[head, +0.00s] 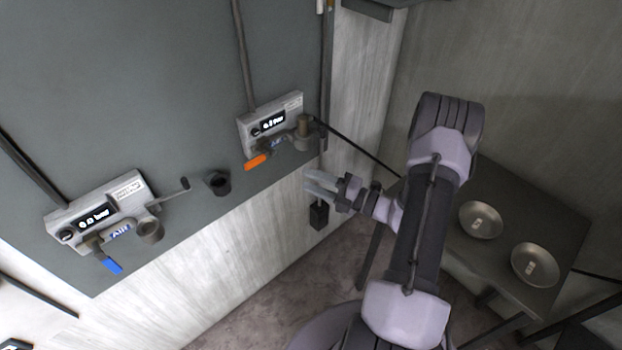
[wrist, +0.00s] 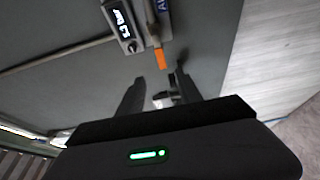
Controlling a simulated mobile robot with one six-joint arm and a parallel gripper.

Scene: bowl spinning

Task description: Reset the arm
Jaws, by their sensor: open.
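My gripper (head: 322,183) is at the end of my arm, in the middle of the head view, in front of the lower edge of the grey panel. In the wrist view its two dark fingers (wrist: 158,90) stand apart. A small pale and dark shape shows between and beyond them, too blurred to name. I see nothing held in the gripper. My arm is bent, with its large links at the right of the head view.
The grey panel (head: 160,70) carries a device with an orange handle (head: 257,162), one with a blue handle (head: 112,266), and a dark cup-like fitting (head: 217,182). A table (head: 545,210) at the right bears two metal bowls (head: 481,220) (head: 535,264). Floor shows between panel and table.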

